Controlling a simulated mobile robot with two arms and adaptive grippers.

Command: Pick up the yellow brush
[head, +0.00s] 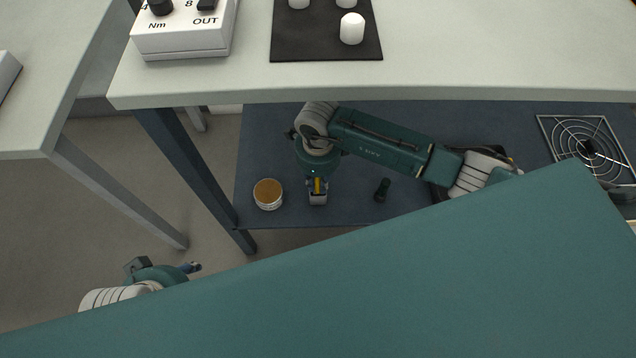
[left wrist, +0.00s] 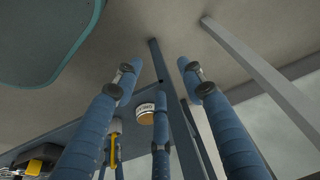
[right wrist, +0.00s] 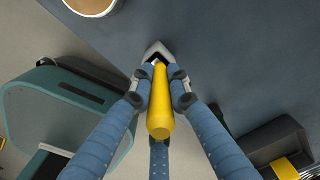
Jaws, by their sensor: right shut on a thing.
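The yellow brush (head: 317,186) is upright over the dark lower shelf, under the pale worktop. Its yellow handle (right wrist: 159,105) runs between the blue fingers of my right gripper (right wrist: 160,80), which are shut on it. A grey piece lies at the handle's far end; I cannot tell whether it touches the shelf. The brush also shows small in the left wrist view (left wrist: 114,150). My left gripper (left wrist: 155,72) is open and empty, its fingers well apart. In the head view it is low at the left (head: 192,267), away from the shelf.
A round tin (head: 268,193) with a brown top stands left of the brush on the lower shelf (head: 260,140). A small black object (head: 382,189) is to the right. A wire fan grille (head: 588,147) lies farther right. The worktop (head: 450,50) overhangs; a table leg (head: 195,175) stands at the left.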

